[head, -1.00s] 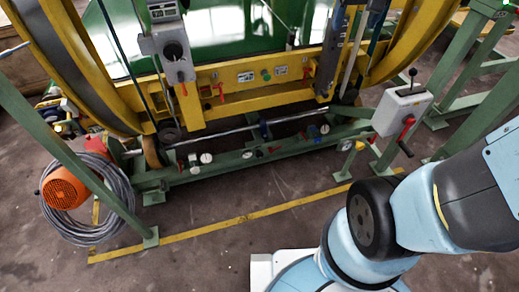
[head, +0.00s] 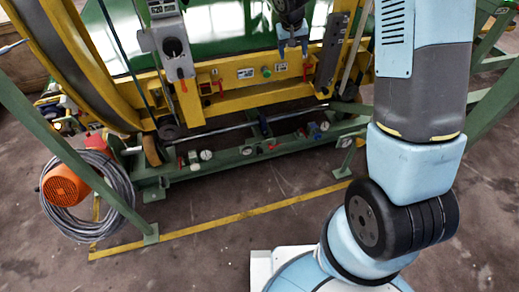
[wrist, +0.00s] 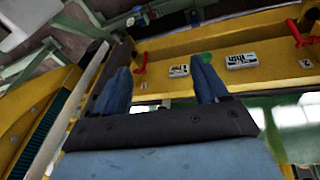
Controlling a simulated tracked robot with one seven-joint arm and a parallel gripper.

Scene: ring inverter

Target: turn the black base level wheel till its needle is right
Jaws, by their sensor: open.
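The green base beam (head: 230,163) runs low across the head view and carries several small white dials and small coloured handles. One white dial (head: 207,155) sits left of the middle, another (head: 324,126) at the right end. I cannot single out the black base level wheel for sure at this size, nor read any needle. My gripper (head: 293,50) is open and empty, its two blue fingers apart in front of the yellow frame, above the base beam. In the wrist view my gripper (wrist: 158,66) has nothing between its fingers.
The yellow crossbar (head: 240,88) carries red levers (head: 306,72), labels and a green button (head: 266,72). A grey box with a black knob (head: 172,46) hangs at left. An orange motor (head: 64,186) and coiled cable lie at lower left. Floor before the base is clear.

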